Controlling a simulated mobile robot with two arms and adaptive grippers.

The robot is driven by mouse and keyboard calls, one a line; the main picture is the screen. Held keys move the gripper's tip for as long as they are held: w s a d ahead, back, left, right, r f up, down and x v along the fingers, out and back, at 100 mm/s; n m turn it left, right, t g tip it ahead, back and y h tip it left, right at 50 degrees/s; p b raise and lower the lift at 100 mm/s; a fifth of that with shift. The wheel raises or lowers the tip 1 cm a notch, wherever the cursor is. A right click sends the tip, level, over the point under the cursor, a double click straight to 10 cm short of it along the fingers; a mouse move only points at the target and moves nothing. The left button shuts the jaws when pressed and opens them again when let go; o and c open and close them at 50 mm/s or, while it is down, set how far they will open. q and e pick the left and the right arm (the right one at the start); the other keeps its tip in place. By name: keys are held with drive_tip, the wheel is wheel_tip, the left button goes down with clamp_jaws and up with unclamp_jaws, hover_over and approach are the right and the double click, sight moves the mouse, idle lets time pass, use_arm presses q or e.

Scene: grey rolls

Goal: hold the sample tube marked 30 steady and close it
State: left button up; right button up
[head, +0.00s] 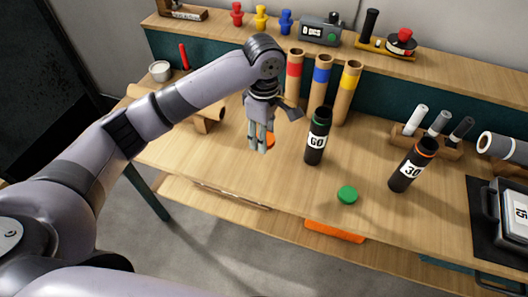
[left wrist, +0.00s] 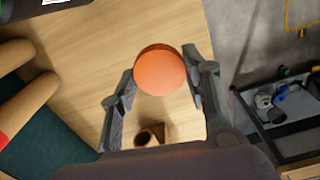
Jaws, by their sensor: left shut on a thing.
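The sample tube marked 30 (head: 404,175) is black with an orange rim and stands on the bench at right, its top uncovered. My left gripper (head: 259,147) is over the bench, left of the black tube marked 60 (head: 315,145) and well away from tube 30. It is shut on a round orange cap (left wrist: 160,71), which sits between the fingertips in the left wrist view. In the head view the fingers partly hide the orange cap (head: 270,140). My right gripper is not in view.
A green cap (head: 347,194) lies near the bench's front edge. Red, blue and yellow banded cardboard tubes (head: 322,82) stand behind tube 60. A wooden rack with markers (head: 439,124) is behind tube 30. A black device (head: 508,215) is at far right. Bare bench lies between both black tubes.

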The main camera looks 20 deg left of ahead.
use_arm(q)
wheel_tip(320, 180, up, 6)
drive_tip(key=shift+f, duration=0.1)
idle(0.4)
drive_tip(key=s+a+f+m, duration=0.1)
drive_tip(key=s+a+m, duration=0.1)
drive_tip(key=s+m, duration=0.5)
drive_tip(key=s+a+f+m, duration=0.1)
drive_tip(key=s+a+m, duration=0.1)
drive_tip(key=s+m, duration=0.5)
drive_tip(key=shift+m, duration=1.1)
